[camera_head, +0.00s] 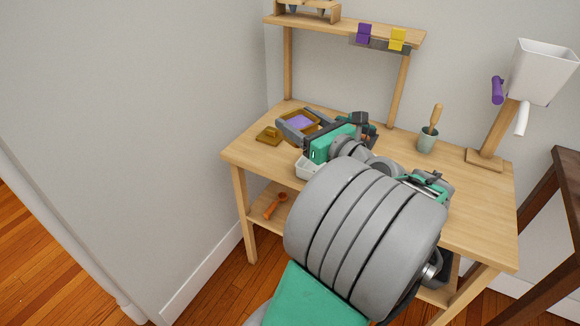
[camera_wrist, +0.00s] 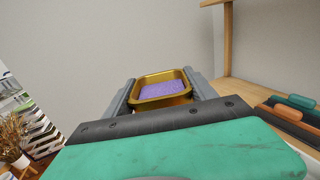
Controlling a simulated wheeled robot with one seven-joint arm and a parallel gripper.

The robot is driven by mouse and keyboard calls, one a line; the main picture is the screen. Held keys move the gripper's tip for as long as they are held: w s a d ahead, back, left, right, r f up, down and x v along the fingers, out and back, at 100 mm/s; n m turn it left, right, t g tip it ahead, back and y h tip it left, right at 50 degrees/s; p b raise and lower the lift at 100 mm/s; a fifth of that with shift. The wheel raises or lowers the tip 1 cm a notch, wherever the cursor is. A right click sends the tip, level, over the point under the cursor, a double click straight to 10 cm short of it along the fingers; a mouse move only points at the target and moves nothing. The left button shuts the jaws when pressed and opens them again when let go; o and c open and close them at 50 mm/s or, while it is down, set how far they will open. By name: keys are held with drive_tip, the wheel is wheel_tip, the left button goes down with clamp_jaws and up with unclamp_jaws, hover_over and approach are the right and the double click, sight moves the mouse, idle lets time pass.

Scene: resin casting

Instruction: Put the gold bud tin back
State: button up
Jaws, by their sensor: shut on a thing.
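The gold bud tin (camera_wrist: 163,96) is an open, rounded gold tin with purple contents. It sits between the two fingers of my gripper (camera_wrist: 160,92) in the wrist view, and the fingers are shut on its sides. In the head view the tin (camera_head: 316,117) shows at the back left of the wooden table, partly hidden by my gripper (camera_head: 299,123). I cannot tell how high it is above the tabletop. A gold lid-like piece with a knob (camera_head: 268,135) lies on the table just left of my gripper.
The wooden table (camera_head: 475,205) has free room at right. A green cup with a wooden-handled tool (camera_head: 427,139) and a white hopper on a post (camera_head: 540,70) stand there. A white container (camera_head: 308,168) is below my gripper. A raised shelf (camera_head: 345,24) spans the back.

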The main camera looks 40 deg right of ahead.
drive_tip(key=shift+s+d+r+p, duration=0.1)
drive_tip(key=shift+d+r+p, duration=0.05)
drive_tip(key=shift+d+p, duration=0.25)
drive_tip(key=shift+w+d+r+p, duration=0.1)
drive_tip(key=shift+w+p, duration=0.25)
drive_tip(key=shift+p, duration=0.6)
drive_tip(key=w+d+f+b, duration=0.1)
drive_tip(key=w+d+f, duration=0.2)
drive_tip(key=w+f, duration=0.2)
drive_tip(key=w+d+f+b, duration=0.2)
drive_tip(key=w+d+f, duration=0.1)
drive_tip(key=w+f, duration=0.3)
wheel_tip(320, 180, down, 2)
drive_tip(key=shift+d+f, duration=0.25)
drive_tip(key=shift+w, duration=0.1)
drive_tip(key=shift+f, duration=0.6)
drive_tip(key=o, duration=1.5)
drive_tip(key=shift+o, duration=0.2)
